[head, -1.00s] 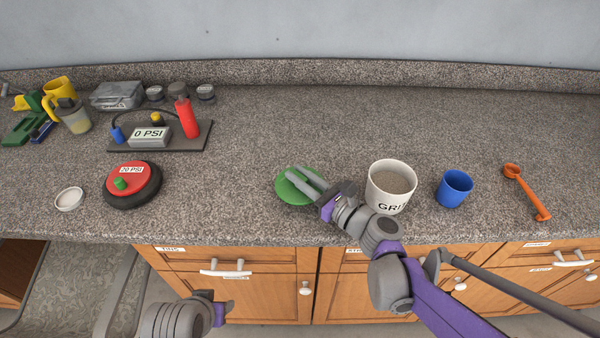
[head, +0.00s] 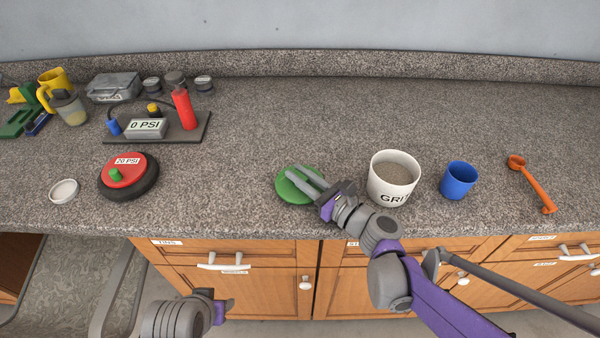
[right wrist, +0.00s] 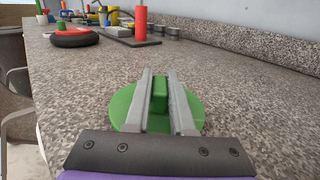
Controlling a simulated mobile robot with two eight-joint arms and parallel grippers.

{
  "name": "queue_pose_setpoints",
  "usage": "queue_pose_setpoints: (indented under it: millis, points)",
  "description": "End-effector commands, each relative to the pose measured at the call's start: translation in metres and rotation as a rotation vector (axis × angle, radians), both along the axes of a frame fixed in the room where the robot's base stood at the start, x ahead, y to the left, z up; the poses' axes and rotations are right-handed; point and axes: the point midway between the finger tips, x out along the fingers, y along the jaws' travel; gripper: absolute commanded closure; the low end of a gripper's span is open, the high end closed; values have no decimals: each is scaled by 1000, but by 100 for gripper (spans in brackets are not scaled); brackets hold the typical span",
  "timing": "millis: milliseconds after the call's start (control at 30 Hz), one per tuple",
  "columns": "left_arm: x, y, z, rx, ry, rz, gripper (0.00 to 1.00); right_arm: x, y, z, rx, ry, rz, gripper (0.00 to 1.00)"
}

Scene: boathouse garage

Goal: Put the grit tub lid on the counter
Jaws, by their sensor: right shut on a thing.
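The green round grit tub lid (head: 284,194) is at the counter's front part, left of the white grit tub (head: 372,187). In the right wrist view the lid (right wrist: 122,104) has a raised green handle between the fingers. My right gripper (head: 301,180) is shut on this handle. The lid appears flat, on or just above the granite counter (head: 330,120); I cannot tell if it touches. The open tub shows grey grit. My left arm's end shows low at the left in the head view; its fingers are hidden.
A red and black disc (head: 128,176), a white small lid (head: 64,190) and a pump board (head: 185,130) are at left. The counter behind the green lid is clear.

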Motion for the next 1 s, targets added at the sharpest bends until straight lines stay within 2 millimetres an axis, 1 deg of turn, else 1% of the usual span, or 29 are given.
queue_pose_setpoints:
  millis: [367,667,700,767,800,900,1000]
  points:
    - [0,0,0,0,0,0,50,0,0,0,0,0,0,100]
    - [0,0,-4,0,1,0,50,0,0,-5,0,0,0,100]
    - [0,0,-4,0,1,0,50,0,0,-5,0,0,0,77]
    - [0,0,-4,0,1,0,50,0,0,-5,0,0,0,66]
    - [0,0,-4,0,1,0,50,0,0,-5,0,0,0,59]
    - [0,0,-4,0,1,0,50,0,0,-5,0,0,0,43]
    - [0,0,-4,0,1,0,50,0,0,-5,0,0,0,43]
